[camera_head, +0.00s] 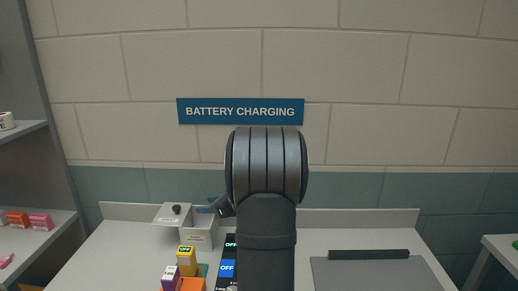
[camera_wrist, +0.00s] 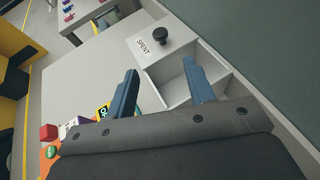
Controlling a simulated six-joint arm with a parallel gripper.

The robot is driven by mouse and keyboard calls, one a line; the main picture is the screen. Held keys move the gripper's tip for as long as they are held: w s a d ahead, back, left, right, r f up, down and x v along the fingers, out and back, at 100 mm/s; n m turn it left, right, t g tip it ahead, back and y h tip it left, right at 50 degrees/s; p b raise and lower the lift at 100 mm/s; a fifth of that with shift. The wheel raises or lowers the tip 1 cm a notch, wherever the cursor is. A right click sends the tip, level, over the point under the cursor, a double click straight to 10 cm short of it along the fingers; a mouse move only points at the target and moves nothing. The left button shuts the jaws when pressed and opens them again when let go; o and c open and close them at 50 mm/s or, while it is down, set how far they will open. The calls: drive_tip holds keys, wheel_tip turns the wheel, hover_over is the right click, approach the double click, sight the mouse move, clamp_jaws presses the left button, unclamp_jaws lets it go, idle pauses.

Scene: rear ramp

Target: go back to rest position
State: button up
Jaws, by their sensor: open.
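My gripper (camera_wrist: 160,67) is open, with its two blue fingers apart and nothing seen between them. In the wrist view the fingers reach over the near side of a pale box (camera_wrist: 226,90) with open compartments. The parts of the compartments I can see look empty. A lid marked SPENT (camera_wrist: 144,44) with a black knob lies beside the opening. In the head view the box (camera_head: 197,240) and its lid (camera_head: 170,215) stand at the back left of the bench. My arm hides most of the gripper there.
A yellow block marked OFF (camera_head: 186,254), a purple-and-white block (camera_head: 170,274) and black and blue OFF pieces (camera_head: 227,268) stand in front of the box. A grey panel with a black bar (camera_head: 368,254) is at right. Shelves (camera_head: 38,238) stand at far left.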

sight(178, 208)
drive_tip(key=x, duration=1.3)
drive_tip(key=shift+a+f, duration=0.25)
drive_tip(key=shift+a, duration=0.05)
drive_tip(key=shift+d, duration=0.1)
drive_tip(key=v, duration=1.7)
drive_tip(key=x, duration=1.7)
drive_tip(key=w+d+f+v, duration=0.1)
drive_tip(key=v, duration=1.2)
drive_tip(key=w+d+f+v, duration=0.1)
drive_tip(key=w+f+v, duration=0.1)
drive_tip(key=v, duration=1)
drive_tip(key=a+n+g, duration=0.1)
drive_tip(key=s+a+n+g+h, duration=0.1)
drive_tip(key=n, duration=0.1)
drive_tip(key=a+n+g+h, duration=0.1)
drive_tip(key=a+n, duration=0.1)
drive_tip(key=shift+s+a+f, duration=0.1)
drive_tip(key=shift+s+f, duration=0.1)
drive_tip(key=shift+s, duration=0.05)
